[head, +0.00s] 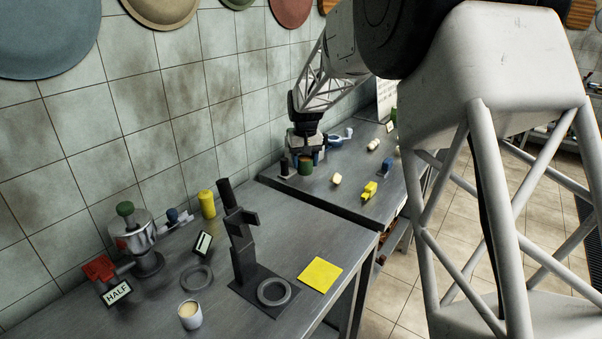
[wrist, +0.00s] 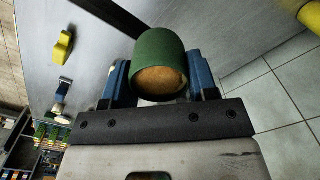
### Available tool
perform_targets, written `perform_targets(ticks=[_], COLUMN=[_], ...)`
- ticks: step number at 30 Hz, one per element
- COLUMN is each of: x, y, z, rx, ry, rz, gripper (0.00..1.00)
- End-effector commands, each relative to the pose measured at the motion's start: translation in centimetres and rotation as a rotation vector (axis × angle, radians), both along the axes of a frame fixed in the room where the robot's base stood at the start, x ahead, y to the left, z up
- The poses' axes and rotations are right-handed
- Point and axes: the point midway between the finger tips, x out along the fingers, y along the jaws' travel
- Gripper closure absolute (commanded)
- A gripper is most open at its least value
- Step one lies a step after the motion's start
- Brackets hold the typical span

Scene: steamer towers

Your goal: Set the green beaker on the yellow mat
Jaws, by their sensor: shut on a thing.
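The green beaker (wrist: 158,45) sits between the two blue fingers of my gripper (wrist: 160,75) in the wrist view, and the fingers are shut on it. A round brownish face shows at its near end. In the head view my gripper (head: 304,154) is over the far counter by the tiled wall, with the beaker (head: 306,166) small and partly hidden at its fingers. I cannot tell whether the beaker touches the counter. The yellow mat (head: 320,274) lies flat and bare near the front right edge of the near counter, well away from my gripper.
A dark stand (head: 243,245) with a ring on its base is left of the mat. A cream-filled cup (head: 190,314), a grey ring (head: 196,278), a metal pot (head: 146,242) and a yellow cylinder (head: 207,204) stand farther left. Yellow blocks (head: 369,190) lie on the far counter.

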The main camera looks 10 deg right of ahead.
Motion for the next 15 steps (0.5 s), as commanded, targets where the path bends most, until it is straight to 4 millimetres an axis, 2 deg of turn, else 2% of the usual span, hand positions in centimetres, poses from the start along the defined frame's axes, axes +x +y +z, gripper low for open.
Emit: perform_targets(ticks=[12,15], x=[3.0,2.3], y=[-1.9,-1.9], z=[1.0,0.8], rx=[0.0,0.0], ry=[0.001,0.001], rz=[-0.021,0.019], gripper=[0.99,0.99])
